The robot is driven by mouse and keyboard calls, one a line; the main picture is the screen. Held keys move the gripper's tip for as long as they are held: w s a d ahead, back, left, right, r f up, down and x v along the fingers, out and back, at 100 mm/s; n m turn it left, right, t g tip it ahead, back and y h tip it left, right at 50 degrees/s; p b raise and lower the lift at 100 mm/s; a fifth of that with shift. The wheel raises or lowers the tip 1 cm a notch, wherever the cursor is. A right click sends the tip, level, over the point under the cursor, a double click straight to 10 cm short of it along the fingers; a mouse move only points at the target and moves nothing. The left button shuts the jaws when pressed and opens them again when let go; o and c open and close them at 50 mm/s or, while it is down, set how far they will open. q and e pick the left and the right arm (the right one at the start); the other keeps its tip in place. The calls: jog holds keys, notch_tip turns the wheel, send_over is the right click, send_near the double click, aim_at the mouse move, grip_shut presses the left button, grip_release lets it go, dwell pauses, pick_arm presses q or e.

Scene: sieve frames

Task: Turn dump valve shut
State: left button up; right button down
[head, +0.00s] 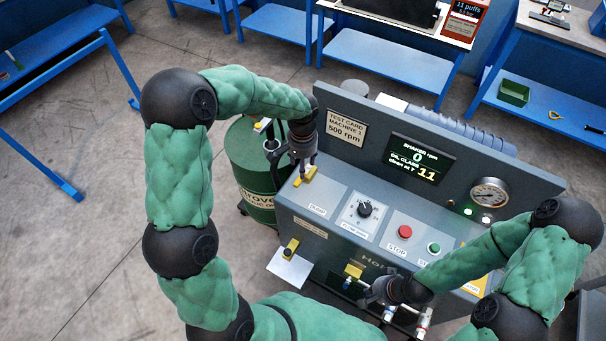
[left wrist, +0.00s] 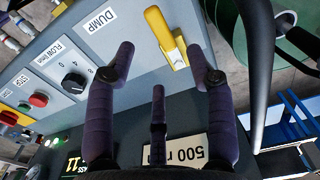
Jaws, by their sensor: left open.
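The dump valve's yellow lever (head: 309,173) stands on the grey panel of the test machine, by the DUMP label (head: 317,210). In the left wrist view, the yellow lever (left wrist: 160,30) lies just beyond the fingertips, with the DUMP label (left wrist: 97,21) to its left. My left gripper (head: 301,165) is above the lever; in the left wrist view its fingers (left wrist: 162,62) are spread and nothing is between them. My right gripper (head: 372,291) is low at the machine's front, by small pipe fittings (head: 390,313); its finger opening is unclear.
A flow dial (head: 365,209), a red stop button (head: 405,231) and a green button (head: 433,247) line the panel. A green drum (head: 249,165) stands left of the machine. Another yellow handle (head: 291,246) is on the front. Display (head: 420,160) and gauge (head: 489,193) are behind.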

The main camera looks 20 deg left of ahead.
pick_arm(q)
notch_tip(320, 180, down, 6)
jog(key=shift+f+b, duration=0.15)
jog(key=shift+b, duration=0.3)
grip_shut()
